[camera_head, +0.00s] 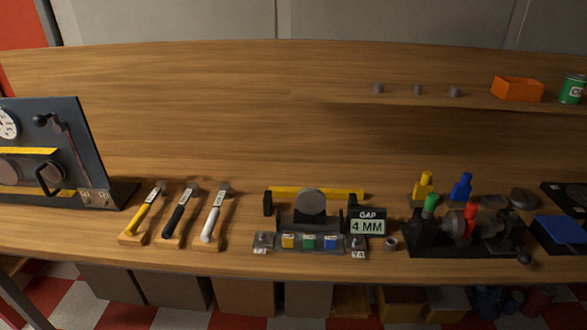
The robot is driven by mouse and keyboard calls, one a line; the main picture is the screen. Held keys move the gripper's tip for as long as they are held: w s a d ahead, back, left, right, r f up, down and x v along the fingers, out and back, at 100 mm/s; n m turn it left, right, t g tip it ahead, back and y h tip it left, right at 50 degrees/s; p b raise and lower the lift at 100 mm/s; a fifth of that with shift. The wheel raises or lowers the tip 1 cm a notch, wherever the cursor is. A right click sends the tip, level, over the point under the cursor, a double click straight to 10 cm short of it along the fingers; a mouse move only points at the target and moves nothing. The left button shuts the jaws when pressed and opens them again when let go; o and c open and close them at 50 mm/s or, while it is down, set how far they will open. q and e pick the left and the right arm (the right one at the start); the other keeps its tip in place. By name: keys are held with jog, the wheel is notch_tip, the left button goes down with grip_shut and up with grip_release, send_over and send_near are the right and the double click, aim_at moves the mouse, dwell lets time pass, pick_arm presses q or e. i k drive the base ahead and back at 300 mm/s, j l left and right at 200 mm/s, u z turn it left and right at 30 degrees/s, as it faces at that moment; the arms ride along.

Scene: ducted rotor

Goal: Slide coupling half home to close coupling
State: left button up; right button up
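A round grey disc (310,202), which may be a coupling half, stands upright on a dark fixture (291,223) at the middle of the bench. A yellow bar (285,192) runs behind it. Beside it a black sign (368,222) reads "GAP 4 MM". To the right, a black-based device (425,240) carries grey rounded parts (487,224). I cannot tell for certain which device holds the coupling, and no gap between halves can be made out. Neither of my grippers is in view.
A strip with yellow, green and blue buttons (309,242) lies before the fixture. Several hammers (178,215) lie left of it; a dark panel (75,140) stands far left. A shelf holds an orange bin (517,89) and green can (571,89). A small ring (391,244) lies near the sign.

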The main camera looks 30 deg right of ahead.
aim_at(501, 234)
jog(key=z, duration=2.3)
